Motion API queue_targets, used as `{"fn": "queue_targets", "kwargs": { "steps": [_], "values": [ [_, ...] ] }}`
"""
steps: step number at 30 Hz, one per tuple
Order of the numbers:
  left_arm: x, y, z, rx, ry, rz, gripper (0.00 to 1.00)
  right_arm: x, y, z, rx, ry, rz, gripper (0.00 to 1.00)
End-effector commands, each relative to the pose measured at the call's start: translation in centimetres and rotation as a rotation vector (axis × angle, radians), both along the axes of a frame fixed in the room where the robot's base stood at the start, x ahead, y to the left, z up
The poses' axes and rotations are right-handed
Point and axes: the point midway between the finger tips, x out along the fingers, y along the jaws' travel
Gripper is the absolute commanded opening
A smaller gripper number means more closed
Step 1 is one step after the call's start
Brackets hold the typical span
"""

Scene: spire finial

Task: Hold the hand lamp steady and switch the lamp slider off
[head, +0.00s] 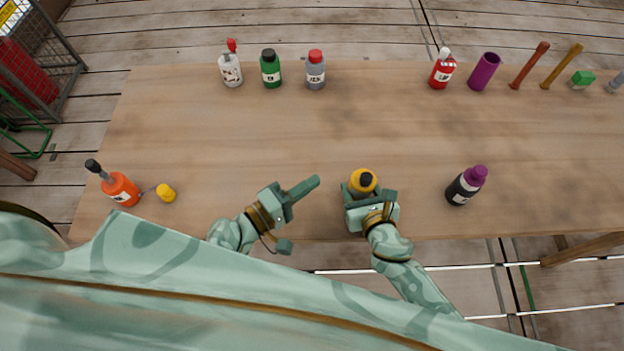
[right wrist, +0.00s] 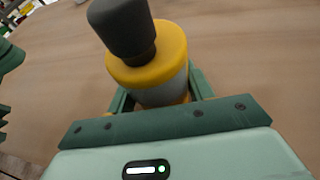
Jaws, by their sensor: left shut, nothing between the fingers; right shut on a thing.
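The hand lamp is the yellow piece with a dark knob (head: 362,180), upright in my right gripper (head: 367,196) near the table's front edge. In the right wrist view, the lamp (right wrist: 150,70) shows a dark grey top, a yellow collar and a grey body between the green fingers. My right gripper is shut on it. I cannot make out the slider in either view. My left gripper (head: 313,184) is shut and empty, left of the lamp and apart from it, its fingers pointing up and right toward it.
An orange bottle (head: 122,190) and a small yellow piece (head: 166,193) are at the left. A black bottle with a purple cap (head: 463,188) stands right of the lamp. Several bottles, a purple cup (head: 484,71) and sticks line the back. The table's middle (head: 330,130) is clear.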

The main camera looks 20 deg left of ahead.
Motion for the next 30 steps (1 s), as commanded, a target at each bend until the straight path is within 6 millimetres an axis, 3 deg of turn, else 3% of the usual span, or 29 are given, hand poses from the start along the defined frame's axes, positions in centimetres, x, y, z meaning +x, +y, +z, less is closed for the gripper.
{"fn": "queue_targets", "kwargs": {
  "steps": [5,6,8,9,20,30],
  "values": [
    [0.0,0.0,0.0,0.0,0.0,0.0,0.0,0.0,0.0,0.0,0.0,-0.001,0.0,0.26],
    [0.0,0.0,0.0,0.0,0.0,0.0,0.0,0.0,0.0,0.0,0.0,-0.001,0.0,0.57],
    [0.0,0.0,0.0,0.0,0.0,0.0,0.0,0.0,0.0,0.0,0.0,-0.001,0.0,0.74],
    [0.0,0.0,0.0,0.0,0.0,0.0,0.0,0.0,0.0,0.0,0.0,-0.001,0.0,0.77],
    [0.0,0.0,0.0,0.0,0.0,0.0,0.0,-0.6,-0.4,0.3,0.0,-0.001,0.0,0.77],
    [0.0,0.0,0.0,0.0,0.0,0.0,0.0,-6.6,-3.8,3.0,0.0,0.001,0.001,0.77]
  ]
}}
